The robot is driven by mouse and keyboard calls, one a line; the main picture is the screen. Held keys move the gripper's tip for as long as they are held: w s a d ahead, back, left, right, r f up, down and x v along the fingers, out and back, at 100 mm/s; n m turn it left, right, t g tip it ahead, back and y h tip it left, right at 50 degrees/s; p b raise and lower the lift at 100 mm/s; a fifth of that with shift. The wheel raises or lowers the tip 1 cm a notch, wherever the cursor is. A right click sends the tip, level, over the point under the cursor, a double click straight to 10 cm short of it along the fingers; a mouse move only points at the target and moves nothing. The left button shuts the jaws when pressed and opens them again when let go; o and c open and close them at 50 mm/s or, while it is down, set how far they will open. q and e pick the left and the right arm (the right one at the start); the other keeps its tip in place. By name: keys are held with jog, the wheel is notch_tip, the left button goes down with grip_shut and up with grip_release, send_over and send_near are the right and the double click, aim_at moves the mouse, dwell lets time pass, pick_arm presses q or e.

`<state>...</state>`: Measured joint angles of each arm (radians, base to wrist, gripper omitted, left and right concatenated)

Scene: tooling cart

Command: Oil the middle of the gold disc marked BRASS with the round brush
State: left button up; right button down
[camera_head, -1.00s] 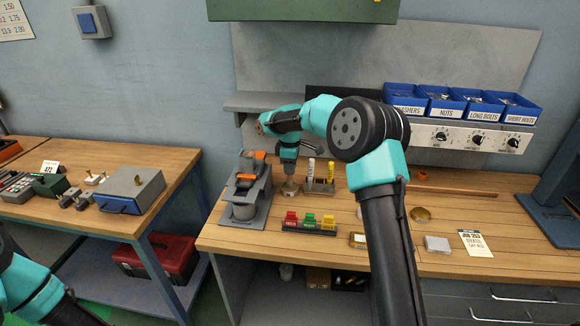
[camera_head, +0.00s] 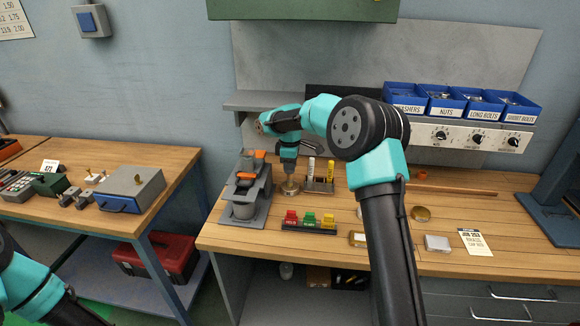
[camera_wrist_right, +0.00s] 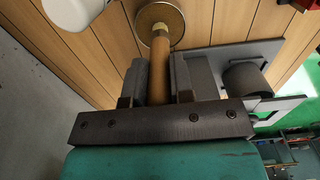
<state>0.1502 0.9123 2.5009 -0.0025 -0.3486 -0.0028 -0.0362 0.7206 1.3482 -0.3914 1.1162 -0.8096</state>
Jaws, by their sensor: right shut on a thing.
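My right gripper (camera_head: 289,172) is at the back left of the bench, pointing down. In the right wrist view it (camera_wrist_right: 156,88) is shut on the wooden handle of the round brush (camera_wrist_right: 160,65). The brush's lower end is over or in a small round dish (camera_wrist_right: 146,15) with a pale rim; I cannot tell if they touch. The dish (camera_head: 290,190) also shows in the head view, right below the gripper. A gold disc (camera_head: 420,214) lies on the bench right of my right arm; its marking is too small to read. My left gripper is out of view.
A grey stand (camera_head: 243,197) is close left of the dish, and a rack with white and yellow tubes (camera_head: 320,182) is close right. A row of coloured blocks (camera_head: 309,222) lies in front. A pale block (camera_head: 437,243) and card (camera_head: 474,242) lie near the gold disc.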

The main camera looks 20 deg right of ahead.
dwell(0.6)
jog(key=shift+r, duration=3.45)
jog(key=s+a+r+m, duration=0.3)
jog(key=s+a+m, duration=0.8)
jog(key=s, duration=0.4)
jog(key=shift+m, duration=0.4)
jog(key=shift+d+r, duration=0.1)
jog(key=shift+d, duration=0.05)
